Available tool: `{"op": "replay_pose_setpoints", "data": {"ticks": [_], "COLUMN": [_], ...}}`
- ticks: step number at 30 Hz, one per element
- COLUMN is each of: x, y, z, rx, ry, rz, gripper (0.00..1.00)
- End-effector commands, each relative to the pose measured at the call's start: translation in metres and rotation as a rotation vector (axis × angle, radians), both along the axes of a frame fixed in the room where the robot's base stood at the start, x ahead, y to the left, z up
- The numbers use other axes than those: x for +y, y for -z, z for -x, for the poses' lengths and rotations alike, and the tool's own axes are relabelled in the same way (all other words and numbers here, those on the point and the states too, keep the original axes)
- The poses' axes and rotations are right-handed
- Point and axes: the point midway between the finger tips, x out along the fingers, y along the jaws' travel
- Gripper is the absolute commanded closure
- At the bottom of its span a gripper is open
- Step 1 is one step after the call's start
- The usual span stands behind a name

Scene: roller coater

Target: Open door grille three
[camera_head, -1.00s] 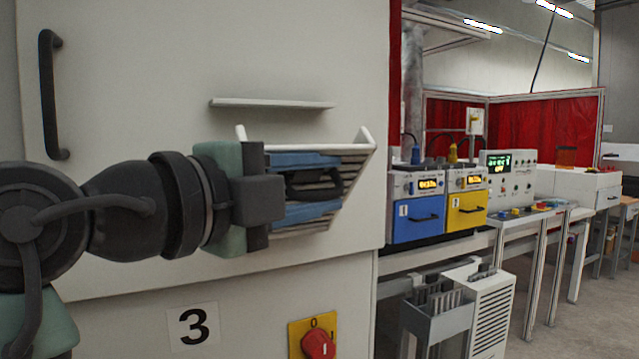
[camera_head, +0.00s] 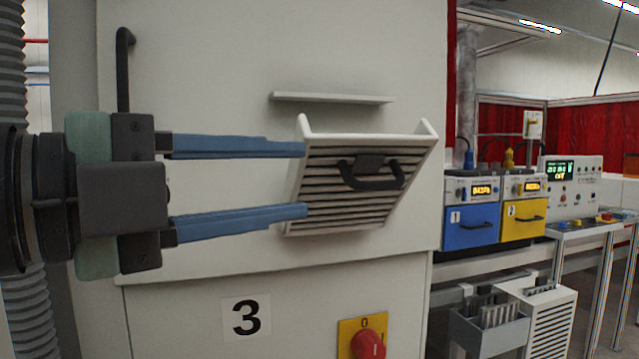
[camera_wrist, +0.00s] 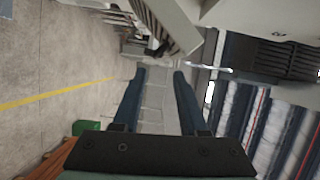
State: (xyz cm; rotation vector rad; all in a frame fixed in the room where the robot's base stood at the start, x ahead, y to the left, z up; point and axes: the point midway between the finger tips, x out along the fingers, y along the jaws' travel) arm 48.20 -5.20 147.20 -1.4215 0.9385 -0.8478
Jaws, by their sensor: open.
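The door grille (camera_head: 335,205) is a white slatted flap with a dark handle (camera_head: 371,174), on the white cabinet marked 3. It stands tilted out from the cabinet front, its top edge away from the wall. My gripper (camera_head: 306,180) is open and empty, its two blue fingers pointing right, left of the handle. The fingertips overlap the grille's left edge in the head view; I cannot tell whether they touch it. In the wrist view the open fingers (camera_wrist: 159,72) show with nothing between them, and a pale slatted part, probably the grille (camera_wrist: 165,22), shows at the top.
A narrow white ledge (camera_head: 332,97) sits above the grille. A tall black handle (camera_head: 123,70) is at the cabinet's upper left. A red knob on a yellow plate (camera_head: 367,343) is below. Blue (camera_head: 471,226) and yellow (camera_head: 523,221) units stand to the right.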

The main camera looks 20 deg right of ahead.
Motion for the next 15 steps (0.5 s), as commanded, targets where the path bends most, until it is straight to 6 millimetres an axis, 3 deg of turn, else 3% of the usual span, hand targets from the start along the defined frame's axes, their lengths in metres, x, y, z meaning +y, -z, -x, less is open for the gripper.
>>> {"op": "replay_pose_setpoints", "data": {"ticks": [11, 15], "x": [0.0081, 0.0080], "y": [-0.0001, -0.0001], "z": [0.0038, 0.0037], "rx": [0.000, 0.000], "ry": [0.001, 0.001], "rz": [-0.001, -0.001], "gripper": [0.58, 0.79]}}
